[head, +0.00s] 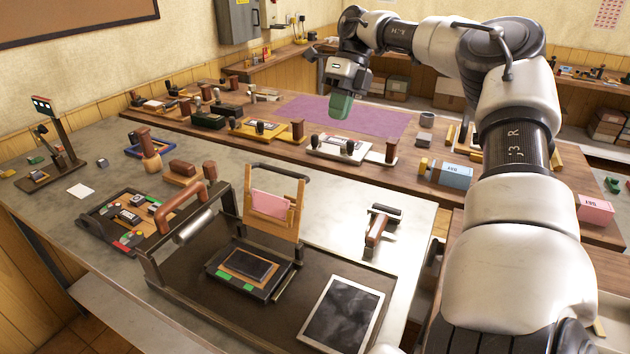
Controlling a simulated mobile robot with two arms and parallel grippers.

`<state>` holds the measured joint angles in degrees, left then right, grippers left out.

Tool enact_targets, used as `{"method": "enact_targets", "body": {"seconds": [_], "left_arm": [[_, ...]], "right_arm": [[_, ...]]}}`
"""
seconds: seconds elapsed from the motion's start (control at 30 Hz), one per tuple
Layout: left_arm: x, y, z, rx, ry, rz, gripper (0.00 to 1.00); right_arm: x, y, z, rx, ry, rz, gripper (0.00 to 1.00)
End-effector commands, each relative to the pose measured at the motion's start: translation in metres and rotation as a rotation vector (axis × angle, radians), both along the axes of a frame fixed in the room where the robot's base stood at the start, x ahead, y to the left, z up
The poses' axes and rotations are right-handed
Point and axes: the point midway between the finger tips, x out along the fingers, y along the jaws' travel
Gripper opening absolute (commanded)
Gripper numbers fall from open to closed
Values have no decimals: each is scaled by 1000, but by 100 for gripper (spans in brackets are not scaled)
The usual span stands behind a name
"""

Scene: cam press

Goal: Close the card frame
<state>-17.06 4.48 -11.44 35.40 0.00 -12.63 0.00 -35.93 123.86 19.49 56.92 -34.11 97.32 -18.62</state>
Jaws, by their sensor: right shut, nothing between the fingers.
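The card frame (295,217), a wooden frame with a dark handle bar along its top, stands raised and open on the press. A pink card (270,203) sits in it. Below it is the low black press bed (214,266), with a dark plate in a wooden surround (250,264) and green tabs. My right gripper (341,106) is shut and empty, with green at its fingertips. It hangs over the purple mat, up and behind the card frame and well apart from it. My left gripper is not in view.
A press handle with a brown grip (179,208) and roller rises left of the frame. A dark inked slab (343,314) lies at front right. A brown-handled roller (376,232) lies farther back. Several stamps line the wooden bench behind. The purple mat (385,122) is mostly clear.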

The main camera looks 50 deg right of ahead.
Motion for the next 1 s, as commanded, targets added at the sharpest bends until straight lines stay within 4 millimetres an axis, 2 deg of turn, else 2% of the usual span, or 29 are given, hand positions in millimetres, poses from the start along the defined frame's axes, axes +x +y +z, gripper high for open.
{"method": "enact_targets", "body": {"seconds": [0.03, 0.27, 0.67, 0.8, 1.0], "left_arm": [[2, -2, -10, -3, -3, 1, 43], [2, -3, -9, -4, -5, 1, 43], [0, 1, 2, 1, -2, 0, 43], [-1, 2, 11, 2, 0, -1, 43], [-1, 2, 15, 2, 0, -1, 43]], "right_arm": [[0, 0, -10, 0, -1, 1, 0], [-1, 6, -24, 2, 1, 0, 0], [-5, 40, -99, 3, 3, 2, 0], [-6, 61, -96, 2, -2, 4, 0], [-7, 78, -97, 0, -1, 1, 0]]}}
